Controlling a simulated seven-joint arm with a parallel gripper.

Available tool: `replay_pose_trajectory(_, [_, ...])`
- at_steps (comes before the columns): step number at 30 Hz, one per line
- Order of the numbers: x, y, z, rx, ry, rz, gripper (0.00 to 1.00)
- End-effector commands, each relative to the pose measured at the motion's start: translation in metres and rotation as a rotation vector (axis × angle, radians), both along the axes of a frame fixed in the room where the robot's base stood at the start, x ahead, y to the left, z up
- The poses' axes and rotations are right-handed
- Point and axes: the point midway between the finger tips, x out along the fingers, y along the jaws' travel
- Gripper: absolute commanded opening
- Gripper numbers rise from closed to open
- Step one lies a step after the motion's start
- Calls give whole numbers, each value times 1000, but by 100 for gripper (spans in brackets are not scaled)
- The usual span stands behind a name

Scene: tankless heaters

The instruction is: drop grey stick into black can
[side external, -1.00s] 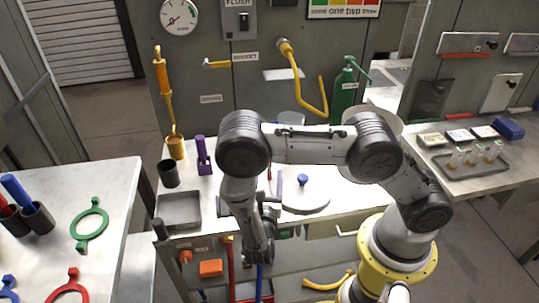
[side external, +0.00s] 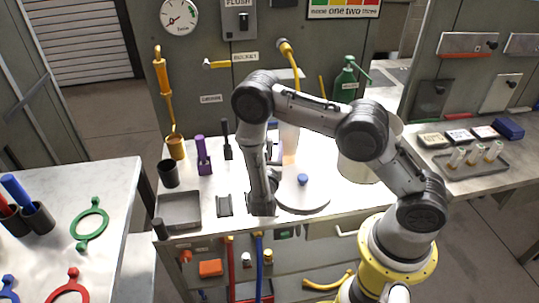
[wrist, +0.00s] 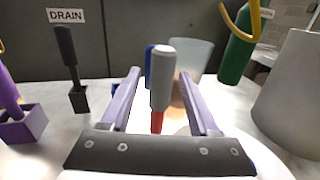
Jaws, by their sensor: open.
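The black can (side external: 168,173) stands upright on the left part of the bench in the side view, and is not in the wrist view. In the wrist view, a grey stick (wrist: 162,68) with a red lower part stands nearly upright, with a blue piece just behind its left side. My gripper (wrist: 158,73) is open and points toward the back wall. Its two lavender fingers lie on either side of the stick, with visible gaps in the picture. In the side view my arm hides much of the gripper, and I cannot make out the stick clearly.
A clear cup (wrist: 190,62) is just behind the stick. The purple holder (side external: 204,158), dark handle (side external: 227,142) and grey tray (side external: 180,210) are left of my arm. A round plate with a blue knob (side external: 303,180) and a large pale container (wrist: 292,95) are on the right.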

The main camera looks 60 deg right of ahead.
Motion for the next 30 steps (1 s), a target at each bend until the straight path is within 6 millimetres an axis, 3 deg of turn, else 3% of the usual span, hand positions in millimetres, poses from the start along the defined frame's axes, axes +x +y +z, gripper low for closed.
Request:
replay_pose_trajectory(4, [6,-12,0,0,0,-2,62])
replay_pose_trajectory(11, [7,-13,-1,0,0,0,62])
replay_pose_trajectory(22, [7,-13,-1,0,0,0,0])
replay_pose_trajectory(30, [7,-13,-1,0,0,0,0])
